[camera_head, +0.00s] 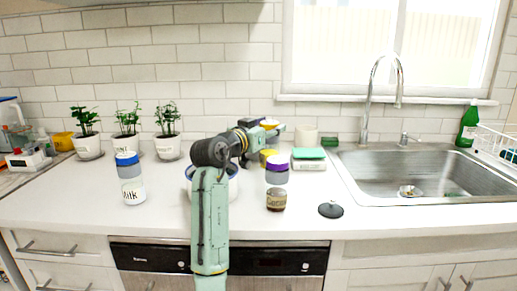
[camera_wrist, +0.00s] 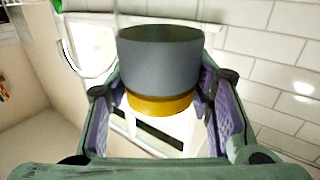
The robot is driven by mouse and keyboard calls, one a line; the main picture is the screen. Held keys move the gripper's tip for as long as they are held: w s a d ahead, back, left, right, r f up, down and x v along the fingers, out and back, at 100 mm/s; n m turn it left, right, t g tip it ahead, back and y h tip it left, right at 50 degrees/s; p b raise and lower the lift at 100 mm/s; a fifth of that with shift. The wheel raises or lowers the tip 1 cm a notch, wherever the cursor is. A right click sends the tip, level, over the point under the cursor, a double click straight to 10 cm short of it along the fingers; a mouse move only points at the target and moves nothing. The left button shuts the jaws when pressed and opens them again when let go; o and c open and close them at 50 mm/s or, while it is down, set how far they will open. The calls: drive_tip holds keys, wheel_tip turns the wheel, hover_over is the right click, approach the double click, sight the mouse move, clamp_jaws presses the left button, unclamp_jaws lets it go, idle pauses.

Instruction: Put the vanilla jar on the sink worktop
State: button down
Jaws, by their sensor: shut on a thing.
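My gripper (camera_wrist: 160,110) is shut on a jar, which I take to be the vanilla jar (camera_wrist: 160,60). It has a wide grey part and a yellow band in the wrist view, with no readable label. In the head view my gripper (camera_head: 270,130) holds it above the back of the counter, before the tiled wall, and mostly hides it. The white sink worktop (camera_head: 375,212) runs below and around the steel sink (camera_head: 430,170).
A purple-lidded jar (camera_head: 277,165) and a cocoa jar (camera_head: 276,199) stand below my gripper, near a yellow-topped item (camera_head: 267,156) and a green-topped scale (camera_head: 309,155). A dark disc (camera_head: 331,210) lies front right. A milk jar (camera_head: 130,180) and potted plants (camera_head: 128,145) stand left. The tap (camera_head: 372,95) rises behind the sink.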

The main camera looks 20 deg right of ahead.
sight(269, 146)
drive_tip(key=shift+a+f+p, duration=0.1)
drive_tip(key=shift+f+p, duration=0.4)
drive_tip(key=shift+f, duration=2.2)
drive_tip(key=shift+f, duration=0.2)
drive_tip(key=c, duration=1.1)
unclamp_jaws()
drive_tip(key=shift+o, duration=0.2)
